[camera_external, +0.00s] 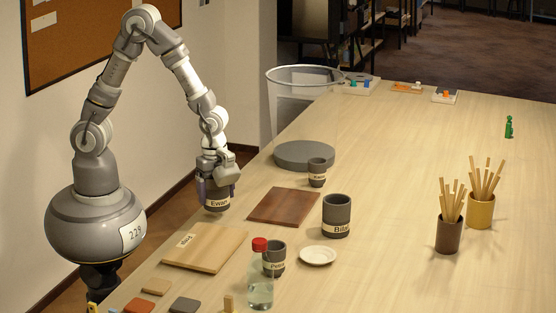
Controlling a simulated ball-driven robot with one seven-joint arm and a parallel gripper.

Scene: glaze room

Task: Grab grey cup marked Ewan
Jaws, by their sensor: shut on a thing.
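The grey cup marked Ewan (217,203) is in my gripper (217,190), at the table's left edge. My gripper comes down from above, and its fingers are shut on the cup's sides. The cup is upright with its label facing the camera. I cannot tell whether its base touches the table or hangs just above it. Other grey cups stand on the table: a large one marked Bilal (336,217), one with a label that seems to read Petra (274,260), and a small one (317,172) whose label is too small to read.
A light wooden board (205,248) and a dark red-brown board (284,206) lie near my gripper. A grey disc (304,155) is behind. A red-capped bottle (260,278) partly hides the Petra cup. A white saucer (317,255) is beside it.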

